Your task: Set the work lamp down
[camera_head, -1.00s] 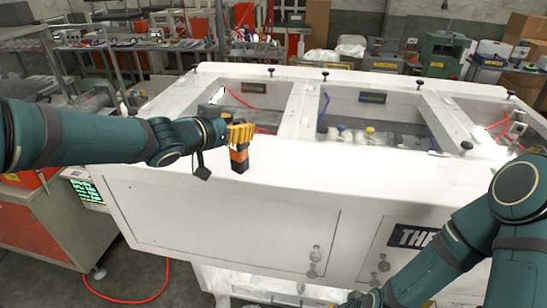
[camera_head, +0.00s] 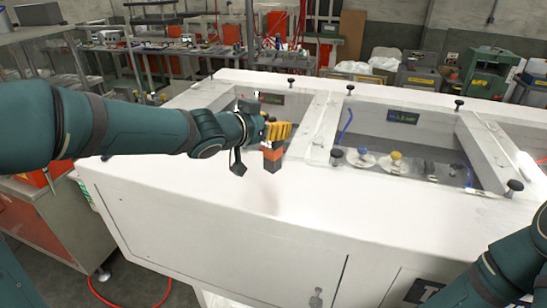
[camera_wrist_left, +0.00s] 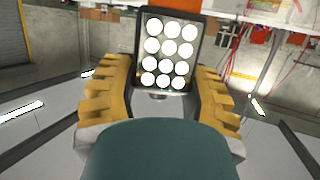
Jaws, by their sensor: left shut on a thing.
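The work lamp (camera_head: 272,158) is a small black and orange block in the head view, upright over the white top of the large machine. In the left wrist view the lamp (camera_wrist_left: 170,50) shows a dark frame with several bright round lights. My left gripper (camera_head: 278,131), with yellow fingers, is shut on the lamp near its upper part. The yellow fingers stand on both sides of the lamp in the wrist view. A faint reddish reflection lies on the white top below the lamp; the lamp appears to be just above the surface. My right gripper is out of view.
The white machine top (camera_head: 190,172) has clear room to the left and in front of the lamp. Recessed bays with knobs (camera_head: 396,158) and a blue hose (camera_head: 345,125) lie to the right. Benches with tools (camera_head: 165,55) and a green machine (camera_head: 487,72) stand behind.

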